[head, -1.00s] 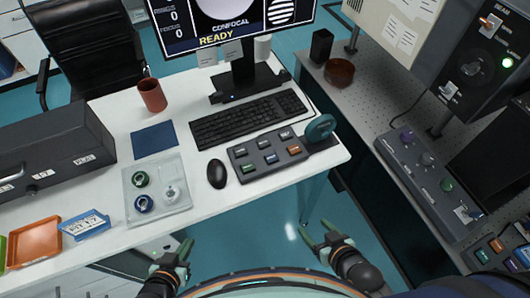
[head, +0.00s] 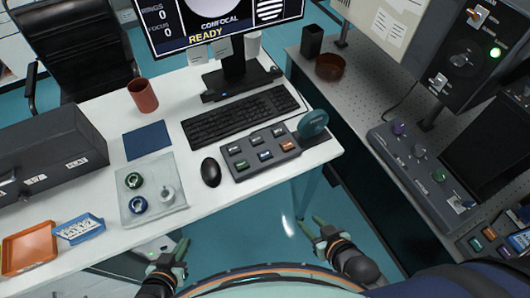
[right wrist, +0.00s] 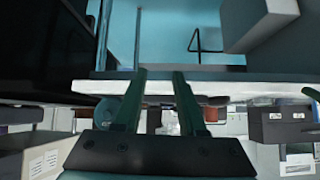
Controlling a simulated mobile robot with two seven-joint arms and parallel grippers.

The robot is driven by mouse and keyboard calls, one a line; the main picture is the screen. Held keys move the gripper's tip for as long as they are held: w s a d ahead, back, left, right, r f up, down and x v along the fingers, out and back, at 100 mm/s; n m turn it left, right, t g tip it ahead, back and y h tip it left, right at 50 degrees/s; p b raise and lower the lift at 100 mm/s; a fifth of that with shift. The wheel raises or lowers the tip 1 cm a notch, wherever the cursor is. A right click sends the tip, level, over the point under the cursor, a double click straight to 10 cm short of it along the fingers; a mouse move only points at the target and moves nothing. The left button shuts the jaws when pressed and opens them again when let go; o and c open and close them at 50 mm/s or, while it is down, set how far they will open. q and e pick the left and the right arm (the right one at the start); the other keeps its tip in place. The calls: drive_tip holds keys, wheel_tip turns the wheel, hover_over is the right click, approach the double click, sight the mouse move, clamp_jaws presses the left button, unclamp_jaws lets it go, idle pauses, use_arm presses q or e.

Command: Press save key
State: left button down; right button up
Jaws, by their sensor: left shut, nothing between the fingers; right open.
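A dark grey keypad (head: 237,168) with several coloured keys sits near the right front edge of the white desk (head: 230,208). Its key labels are too small to read, so I cannot tell which one is the save key. A round teal knob (head: 313,124) stands at its right end. My left gripper (head: 168,252) is shut and empty, low in front of the desk. My right gripper (head: 311,227) is open and empty, in front of the desk's right corner and apart from the keypad. Its spread fingers also show in the right wrist view (right wrist: 157,84).
A black mouse (head: 211,172) lies left of the keypad, a keyboard (head: 240,118) behind it. A monitor (head: 225,30) reads READY. A clear tray (head: 153,205) holds small round parts. At right, a perforated table (head: 365,95) carries a control box (head: 420,165).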

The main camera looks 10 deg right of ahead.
clamp_jaws()
idle(1.3)
